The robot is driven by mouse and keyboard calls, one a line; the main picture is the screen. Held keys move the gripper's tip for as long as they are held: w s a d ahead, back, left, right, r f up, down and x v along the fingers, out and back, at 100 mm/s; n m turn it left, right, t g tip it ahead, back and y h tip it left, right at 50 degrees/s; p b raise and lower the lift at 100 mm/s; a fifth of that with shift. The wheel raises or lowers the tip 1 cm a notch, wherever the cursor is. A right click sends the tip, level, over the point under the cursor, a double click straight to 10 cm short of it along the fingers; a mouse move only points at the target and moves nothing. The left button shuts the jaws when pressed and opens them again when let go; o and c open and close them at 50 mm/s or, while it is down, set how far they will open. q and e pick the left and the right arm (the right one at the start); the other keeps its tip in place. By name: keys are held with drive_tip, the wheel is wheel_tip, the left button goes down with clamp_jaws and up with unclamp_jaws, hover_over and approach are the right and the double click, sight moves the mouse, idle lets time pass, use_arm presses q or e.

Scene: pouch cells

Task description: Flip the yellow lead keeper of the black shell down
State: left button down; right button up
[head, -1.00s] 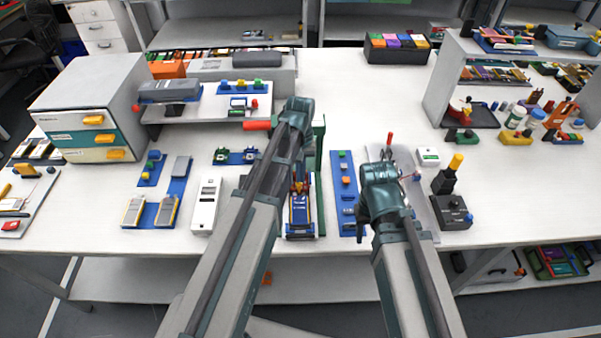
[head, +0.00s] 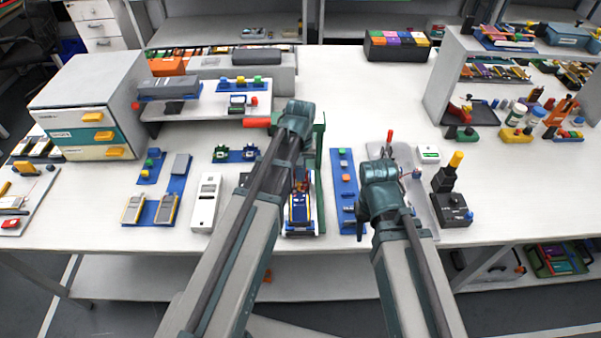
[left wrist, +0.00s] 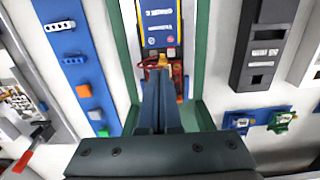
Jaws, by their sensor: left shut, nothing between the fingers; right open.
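A blue case with yellow edges (left wrist: 160,22) lies between green rails (left wrist: 202,60). Its near end has red and yellow parts and leads, partly hidden by my fingers. The case also shows in the head view (head: 300,212), right of my left arm. My left gripper (left wrist: 160,76) is shut and empty, its tips at that end; I cannot tell whether they touch it. A black shell-like case (left wrist: 262,48) lies right of the rails in the left wrist view. No yellow keeper can be made out on it. My right gripper's fingers are hidden behind its arm.
A blue strip with small parts (head: 345,185) and a white case (head: 206,203) flank the work area. A black box with a yellow-topped lever (head: 452,210) stands at right. A drawer cabinet (head: 85,100) stands at left.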

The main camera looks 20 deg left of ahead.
use_arm(q)
drive_tip(key=shift+s+d+t, duration=0.1)
drive_tip(key=shift+s+t, duration=0.25)
drive_tip(key=shift+t, duration=0.35)
idle(0.4)
